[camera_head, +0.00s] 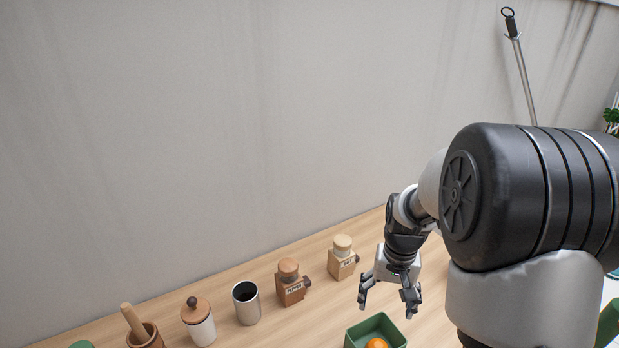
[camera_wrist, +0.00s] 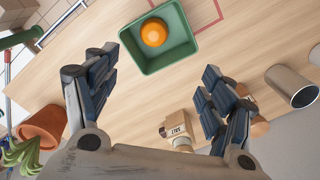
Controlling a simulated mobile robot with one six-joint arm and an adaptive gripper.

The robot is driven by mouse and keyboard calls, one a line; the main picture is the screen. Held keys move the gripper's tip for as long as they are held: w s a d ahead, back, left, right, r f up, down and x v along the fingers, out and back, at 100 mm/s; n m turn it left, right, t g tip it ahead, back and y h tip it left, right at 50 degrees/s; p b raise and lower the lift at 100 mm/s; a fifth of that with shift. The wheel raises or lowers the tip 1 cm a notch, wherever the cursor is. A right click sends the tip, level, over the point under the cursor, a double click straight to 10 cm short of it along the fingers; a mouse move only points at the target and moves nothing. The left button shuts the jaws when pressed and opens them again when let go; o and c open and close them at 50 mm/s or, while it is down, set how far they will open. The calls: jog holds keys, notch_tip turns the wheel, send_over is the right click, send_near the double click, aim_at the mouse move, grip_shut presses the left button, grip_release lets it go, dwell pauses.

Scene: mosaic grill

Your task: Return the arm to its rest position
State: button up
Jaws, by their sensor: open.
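My gripper (camera_head: 388,299) hangs over the wooden table, fingers spread and empty, above and behind the green tray (camera_head: 397,331). In the wrist view, the two fingers of my gripper (camera_wrist: 158,82) stand apart with nothing between them. The green tray (camera_wrist: 184,58) lies beyond the fingertips there and holds an orange round thing (camera_wrist: 154,32). In the head view only the top of the orange thing (camera_head: 377,343) shows at the lower edge. My arm reaches in from the right.
A salt grinder (camera_head: 342,262), a pepper grinder (camera_head: 290,286), a metal cup (camera_head: 246,304), a lidded white jar (camera_head: 199,325) and a mortar (camera_head: 151,338) stand in a row left of my gripper. The wrist view shows a potted plant (camera_wrist: 42,125) at left. A wall (camera_head: 200,130) rises behind.

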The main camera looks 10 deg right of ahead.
jog(key=s+a+r+n+t, duration=0.2)
jog(key=s+a+r, duration=0.4)
jog(key=s+r, duration=0.2)
jog(key=s+a+r+n+t, duration=0.2)
jog(key=s+a+r, duration=0.4)
jog(key=s, duration=0.5)
notch_tip(320, 180, up, 2)
jog(key=shift+a+r+n, duration=0.15)
jog(key=shift+r+n, duration=0.1)
jog(key=shift+n, duration=0.25)
